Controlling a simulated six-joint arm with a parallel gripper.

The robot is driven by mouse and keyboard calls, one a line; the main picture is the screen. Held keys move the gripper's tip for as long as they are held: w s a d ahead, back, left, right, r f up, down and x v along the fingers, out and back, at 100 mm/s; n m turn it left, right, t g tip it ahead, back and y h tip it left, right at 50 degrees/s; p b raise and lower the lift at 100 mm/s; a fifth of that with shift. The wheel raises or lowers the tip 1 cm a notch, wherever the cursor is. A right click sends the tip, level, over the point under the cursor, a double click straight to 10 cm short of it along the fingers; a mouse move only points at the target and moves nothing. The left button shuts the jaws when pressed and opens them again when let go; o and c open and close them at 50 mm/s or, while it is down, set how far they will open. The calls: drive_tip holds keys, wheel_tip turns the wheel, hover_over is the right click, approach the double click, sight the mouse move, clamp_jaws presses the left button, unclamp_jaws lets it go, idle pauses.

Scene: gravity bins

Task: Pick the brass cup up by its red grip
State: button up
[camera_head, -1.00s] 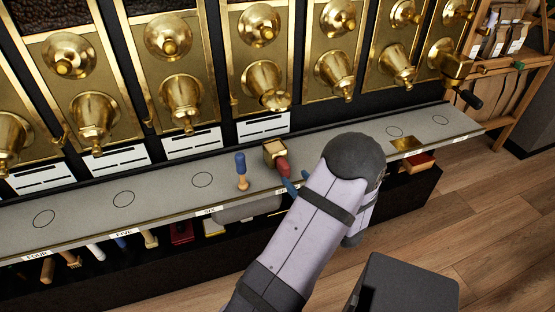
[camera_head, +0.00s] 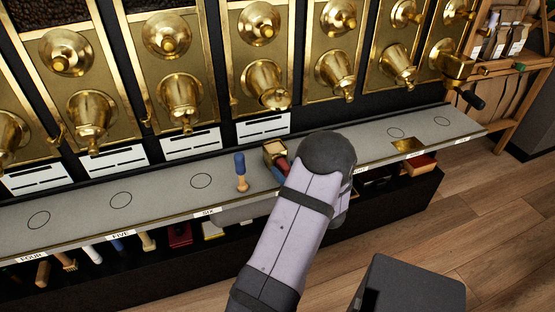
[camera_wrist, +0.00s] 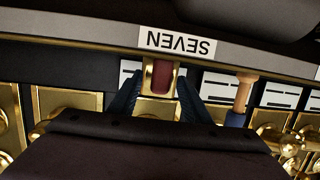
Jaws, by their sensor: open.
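The brass cup (camera_head: 271,149) stands on the grey shelf, just left of my arm's dark rounded joint in the head view. Its red grip (camera_head: 282,164) points toward the shelf's front edge and is partly hidden by my arm. In the wrist view the red grip (camera_wrist: 160,76) shows between the two blue fingers of my gripper (camera_wrist: 157,97), with brass of the cup (camera_wrist: 158,108) beyond it. The fingers are apart, one on each side of the grip; I cannot tell whether either touches it.
A blue-and-wood handled tool (camera_head: 241,172) stands left of the cup, close to one finger's side in the wrist view (camera_wrist: 241,95). The shelf (camera_head: 160,196) has a label reading SEVEN (camera_wrist: 176,42). Brass dispensers (camera_head: 265,85) rise behind. The shelf left of the tool is clear.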

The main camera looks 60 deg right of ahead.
sight(280, 153)
clamp_jaws()
drive_tip(key=shift+r, duration=0.1)
drive_tip(key=shift+r, duration=0.15)
drive_tip(key=shift+r+p, duration=1.8)
drive_tip(key=shift+p, duration=0.1)
